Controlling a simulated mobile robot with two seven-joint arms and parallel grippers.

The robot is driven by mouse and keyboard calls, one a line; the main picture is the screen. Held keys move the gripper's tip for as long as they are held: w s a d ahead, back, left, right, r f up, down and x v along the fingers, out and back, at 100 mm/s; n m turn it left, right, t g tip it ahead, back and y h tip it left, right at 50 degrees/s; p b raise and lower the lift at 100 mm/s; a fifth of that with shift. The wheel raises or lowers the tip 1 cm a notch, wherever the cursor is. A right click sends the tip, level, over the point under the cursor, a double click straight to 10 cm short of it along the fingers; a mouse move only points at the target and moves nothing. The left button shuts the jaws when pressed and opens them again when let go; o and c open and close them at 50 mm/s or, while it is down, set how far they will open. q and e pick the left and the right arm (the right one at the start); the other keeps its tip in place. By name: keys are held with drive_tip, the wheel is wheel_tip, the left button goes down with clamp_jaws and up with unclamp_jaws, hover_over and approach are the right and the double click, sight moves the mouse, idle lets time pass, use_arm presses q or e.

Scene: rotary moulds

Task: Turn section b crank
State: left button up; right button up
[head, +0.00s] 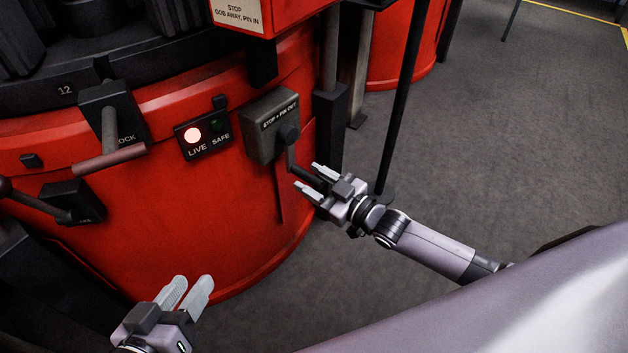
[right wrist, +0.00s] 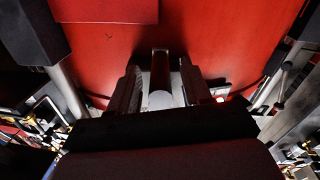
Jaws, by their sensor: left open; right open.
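A grey box marked "STOP + PIN OUT" (head: 268,124) is on the red machine wall. Its dark crank (head: 291,156) has an arm hanging down from the hub and a handle sticking out. No section letter is readable on it. My right gripper (head: 309,178) is open, with its fingers on either side of the handle. In the right wrist view the handle (right wrist: 160,78) stands between the two fingers; contact cannot be told. My left gripper (head: 187,290) is open and empty at the lower left, away from the crank.
A lamp panel (head: 203,135) shows LIVE lit and SAFE dark. Left of it, a box with a lock label (head: 105,98) carries another crank handle (head: 110,158). A dark lever (head: 38,204) is further left. A thin dark post (head: 399,105) stands behind my right gripper. Grey floor is clear at right.

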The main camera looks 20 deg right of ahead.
clamp_jaws()
drive_tip(key=shift+d, duration=0.1)
